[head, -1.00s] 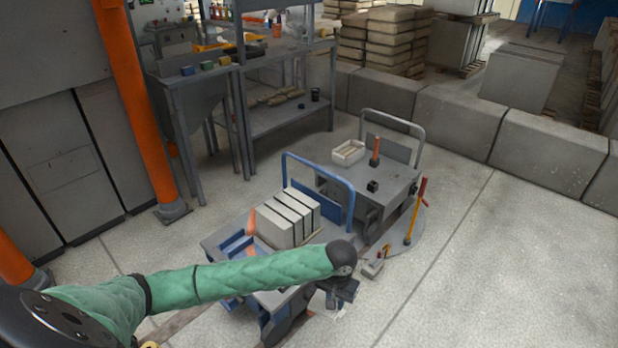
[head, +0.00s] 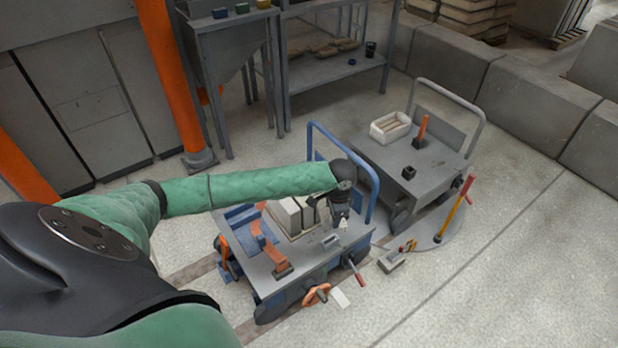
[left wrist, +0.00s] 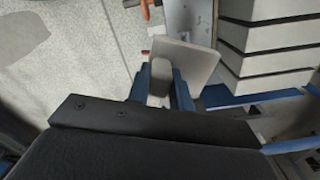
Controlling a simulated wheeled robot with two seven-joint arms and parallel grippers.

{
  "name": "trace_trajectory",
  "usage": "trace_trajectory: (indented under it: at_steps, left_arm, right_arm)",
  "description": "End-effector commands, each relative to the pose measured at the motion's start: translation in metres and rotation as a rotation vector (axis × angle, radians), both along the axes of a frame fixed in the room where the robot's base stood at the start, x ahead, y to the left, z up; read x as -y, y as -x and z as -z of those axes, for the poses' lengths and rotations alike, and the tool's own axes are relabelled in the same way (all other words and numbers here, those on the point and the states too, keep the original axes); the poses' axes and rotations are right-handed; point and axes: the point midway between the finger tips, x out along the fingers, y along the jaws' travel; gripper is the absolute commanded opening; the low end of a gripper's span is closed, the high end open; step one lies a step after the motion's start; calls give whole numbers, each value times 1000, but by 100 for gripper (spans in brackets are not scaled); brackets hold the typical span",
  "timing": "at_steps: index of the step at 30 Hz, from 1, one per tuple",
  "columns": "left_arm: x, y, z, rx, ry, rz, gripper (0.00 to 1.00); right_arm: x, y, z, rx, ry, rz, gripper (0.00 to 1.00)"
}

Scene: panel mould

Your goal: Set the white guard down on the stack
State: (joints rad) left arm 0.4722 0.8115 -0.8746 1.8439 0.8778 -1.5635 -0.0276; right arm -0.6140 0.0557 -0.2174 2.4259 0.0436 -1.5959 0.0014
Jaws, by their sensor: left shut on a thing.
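The white guard (left wrist: 190,60) is a pale flat plate with a raised grip, in the left wrist view. My left gripper (left wrist: 162,88) is shut on that grip between its blue fingers. In the head view, my left gripper (head: 342,220) points down over the right part of the blue-framed cart, and only a small white bit of the guard shows below it. The stack (head: 287,216) is pale slabs standing side by side on the cart, just left of my gripper and partly behind my arm. In the left wrist view the stack (left wrist: 265,38) is right of the guard, apart from it. My right gripper is out of view.
The cart's blue handle (head: 345,150) rises close behind my left gripper. Orange clamps (head: 279,262) stand on the cart's front left. A second grey cart (head: 410,175) carries a white box (head: 390,127). A red-and-yellow lever (head: 455,208) stands at right; the floor beyond is clear.

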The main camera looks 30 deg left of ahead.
Motion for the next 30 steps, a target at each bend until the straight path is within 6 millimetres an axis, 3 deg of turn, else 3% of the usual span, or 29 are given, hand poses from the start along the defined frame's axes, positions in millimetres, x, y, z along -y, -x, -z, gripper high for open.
trace_trajectory:
  at_steps: [18,24,30]
  left_arm:
    - [-116,-68,-8,3,18,871,0]
    - [-142,-82,-13,11,22,1068,0]
    - [-153,-87,-15,15,22,1149,0]
  right_arm:
    - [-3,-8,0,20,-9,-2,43]
    - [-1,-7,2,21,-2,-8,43]
    - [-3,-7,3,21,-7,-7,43]
